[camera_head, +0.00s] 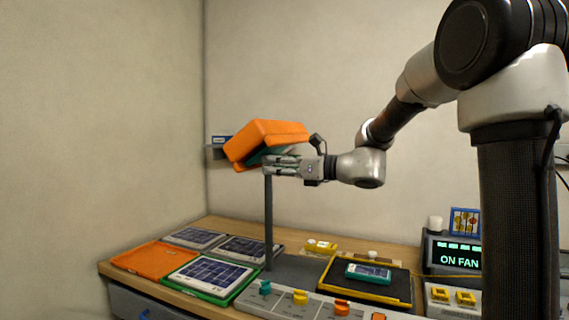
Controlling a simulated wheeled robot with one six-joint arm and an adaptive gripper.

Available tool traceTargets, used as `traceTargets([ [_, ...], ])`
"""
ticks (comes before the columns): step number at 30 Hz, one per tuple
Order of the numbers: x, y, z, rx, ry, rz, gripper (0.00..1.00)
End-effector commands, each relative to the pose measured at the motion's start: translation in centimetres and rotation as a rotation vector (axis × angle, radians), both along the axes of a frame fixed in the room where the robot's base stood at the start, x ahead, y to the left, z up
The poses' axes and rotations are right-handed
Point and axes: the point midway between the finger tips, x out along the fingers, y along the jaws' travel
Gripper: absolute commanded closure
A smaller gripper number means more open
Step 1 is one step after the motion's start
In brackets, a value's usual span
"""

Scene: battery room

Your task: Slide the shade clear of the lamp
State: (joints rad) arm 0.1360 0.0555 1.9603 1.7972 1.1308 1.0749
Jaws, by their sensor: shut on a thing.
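An orange box-like lamp head (285,132) sits at the top of a dark upright pole (269,220) that rises from the workbench. A tilted orange flap-like part shows at its left and lower side, with a dark green part beneath; I take this to be the shade (236,150), but its edges are hard to tell apart from the lamp. My gripper (275,163) reaches in from the right, just under the orange head and in front of the pole top. Its fingers are shut on a part there, seemingly the shade. The exact grip is hidden by the fingers.
On the bench lie an orange flat panel (153,260), a green-framed solar panel (212,277), two grey-framed panels (250,248), and a black tray (345,282) holding a small teal device (368,271). A switch strip runs along the front. A display (460,258) reads "ON FAN".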

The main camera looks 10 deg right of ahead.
Motion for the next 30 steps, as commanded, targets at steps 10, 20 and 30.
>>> traceTargets([
  [10,-1.9,1.4,0.0,-0.001,0.001,0.001,1.00],
  [20,-2.0,1.4,-0.1,0.000,0.001,0.005,0.58],
  [30,-1.8,1.3,0.0,0.000,0.000,0.001,0.49],
])
